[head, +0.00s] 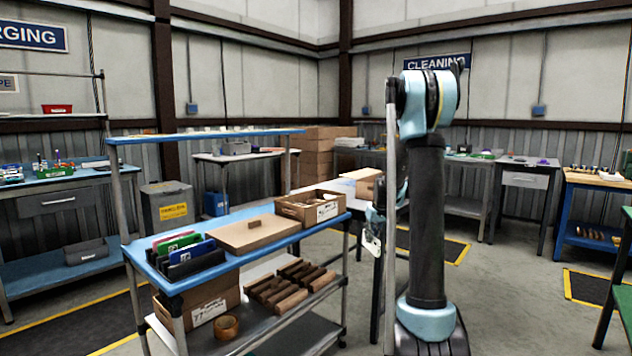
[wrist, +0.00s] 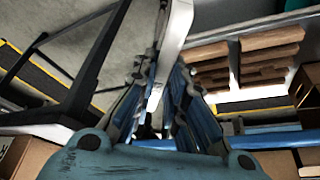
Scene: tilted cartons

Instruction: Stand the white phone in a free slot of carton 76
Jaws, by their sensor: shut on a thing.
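My gripper (head: 376,222) hangs beside the right end of the cart, partly hidden by my arm. In the wrist view my gripper (wrist: 161,75) is shut on the white phone (wrist: 176,30), a long pale slab between the fingers. The phone's lower end shows below the gripper in the head view (head: 372,243), apart from the cart. An open carton (head: 325,212) with dividers and a white label stands at the right end of the cart's top. Its number is too small to read surely, and its slots are mostly hidden.
The blue-topped cart (head: 172,287) bears a rack with red, green and blue items (head: 187,252) and a flat brown box (head: 240,233). Its lower shelf holds a carton labelled 77 (head: 205,305), a tape roll (head: 226,326) and brown blocks (head: 290,285). Another carton (head: 367,184) stands behind my arm.

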